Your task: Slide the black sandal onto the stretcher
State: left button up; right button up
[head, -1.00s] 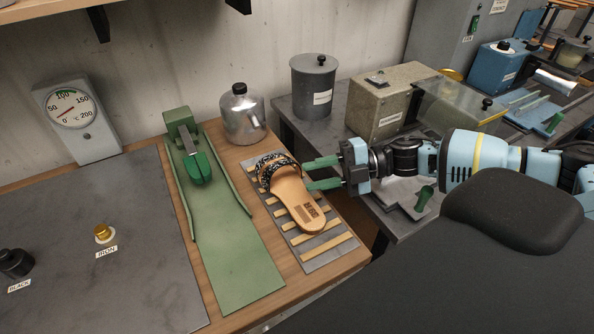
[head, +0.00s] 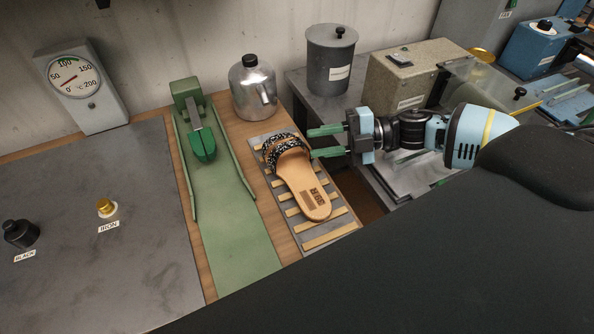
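The sandal (head: 305,188) has a tan sole and a black patterned strap. It lies on a grey slatted rack (head: 318,236), strap end toward the wall. The stretcher (head: 202,142) is a green foot-shaped form on a metal arm, fixed to a green block at the back of a green base plate (head: 233,236) with side rails. My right gripper (head: 312,143) is open, its two green fingers pointing left, close to the right side of the sandal's strap. Whether they touch the strap is unclear. My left gripper is not in view.
A silver canister (head: 252,88) stands behind the rack. A grey lidded pot (head: 329,62) and a beige box machine (head: 410,76) stand at the right. A dial gauge (head: 80,84) is at the left. The grey left tabletop (head: 90,270) is mostly clear.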

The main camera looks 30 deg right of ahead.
aim_at(297, 146)
jog(key=p+x, duration=0.1)
jog(key=x, duration=0.4)
jog(key=shift+w, duration=0.1)
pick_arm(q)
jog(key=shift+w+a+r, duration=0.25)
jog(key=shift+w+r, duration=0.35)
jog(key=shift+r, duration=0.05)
pick_arm(e)
jog(key=shift+f, duration=0.15)
jog(key=shift+c, duration=0.3)
jog(key=c, duration=0.5)
grip_shut()
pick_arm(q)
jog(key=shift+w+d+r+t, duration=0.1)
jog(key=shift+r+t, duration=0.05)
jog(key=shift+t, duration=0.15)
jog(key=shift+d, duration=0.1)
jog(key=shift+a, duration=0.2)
